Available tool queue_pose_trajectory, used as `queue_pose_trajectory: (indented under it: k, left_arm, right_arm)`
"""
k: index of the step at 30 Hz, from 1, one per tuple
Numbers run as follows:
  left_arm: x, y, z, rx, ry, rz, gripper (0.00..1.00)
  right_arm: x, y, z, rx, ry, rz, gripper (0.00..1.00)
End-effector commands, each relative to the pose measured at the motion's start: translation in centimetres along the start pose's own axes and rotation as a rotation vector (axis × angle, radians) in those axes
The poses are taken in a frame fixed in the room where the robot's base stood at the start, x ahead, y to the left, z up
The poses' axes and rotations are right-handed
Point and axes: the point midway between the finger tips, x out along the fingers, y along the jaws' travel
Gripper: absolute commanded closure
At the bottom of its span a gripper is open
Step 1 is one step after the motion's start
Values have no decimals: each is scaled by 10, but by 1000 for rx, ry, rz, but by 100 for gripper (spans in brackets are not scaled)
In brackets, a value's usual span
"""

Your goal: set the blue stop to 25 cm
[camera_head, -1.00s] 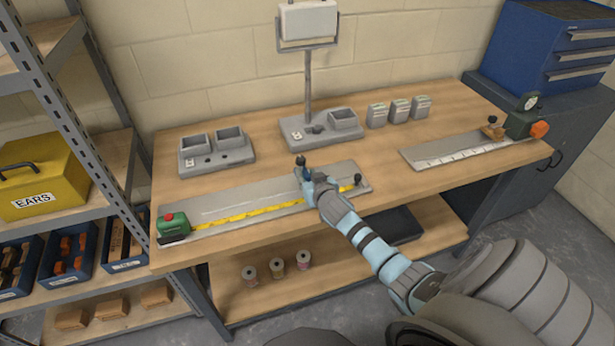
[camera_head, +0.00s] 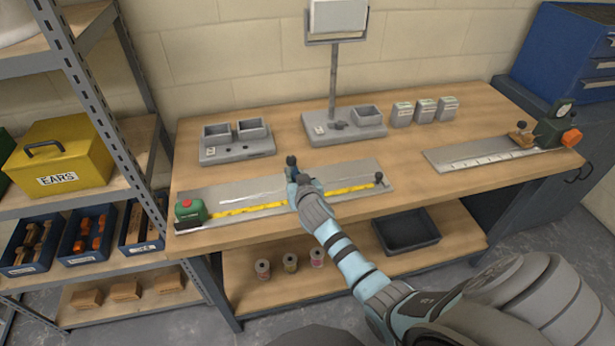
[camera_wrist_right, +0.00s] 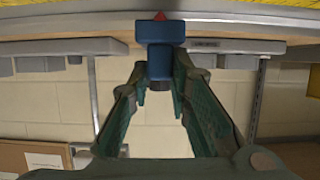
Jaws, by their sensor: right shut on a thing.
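The blue stop (camera_wrist_right: 160,38) has a red pointer and shows at the top of the right wrist view, by the yellow scale edge. My right gripper (camera_head: 294,176) is shut on it, with its green fingers on either side in the wrist view. The stop sits on the grey measuring board (camera_head: 240,189) near the middle of its length, beside the yellow scale (camera_head: 340,190). A green block with a red button (camera_head: 189,209) is at the board's left end. A dark knob (camera_head: 379,177) is at its right end. The scale's numbers are too small to read. My left gripper is out of view.
Behind the board stand a grey double-tub unit (camera_head: 237,150) and a grey stand with a display (camera_head: 338,16). Several small boxes (camera_head: 425,111) stand to their right. A second board (camera_head: 475,155) with a white scale lies at the right. Shelves (camera_head: 120,140) flank the bench on the left.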

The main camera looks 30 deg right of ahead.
Motion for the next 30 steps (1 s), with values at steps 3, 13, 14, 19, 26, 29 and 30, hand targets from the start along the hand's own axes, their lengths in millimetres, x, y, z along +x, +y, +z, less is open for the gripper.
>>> queue_pose_trajectory:
  k: [3,13,14,19,26,29,30]
  left_arm:
    - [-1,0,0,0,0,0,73]
    - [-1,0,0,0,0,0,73]
    - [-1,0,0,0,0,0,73]
    - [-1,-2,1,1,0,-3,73]
    - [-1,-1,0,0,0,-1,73]
    - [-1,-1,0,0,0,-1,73]
    - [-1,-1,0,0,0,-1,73]
  right_arm:
    - [0,1,1,-1,-4,1,100]
    - [0,1,1,-1,-3,1,62]
    - [0,1,1,-1,-3,1,62]
    - [-1,1,0,-1,-2,1,62]
    - [-38,1,1,1,-1,-1,62]
    - [-68,1,1,0,-1,-1,62]
    - [-79,1,1,1,-2,0,62]
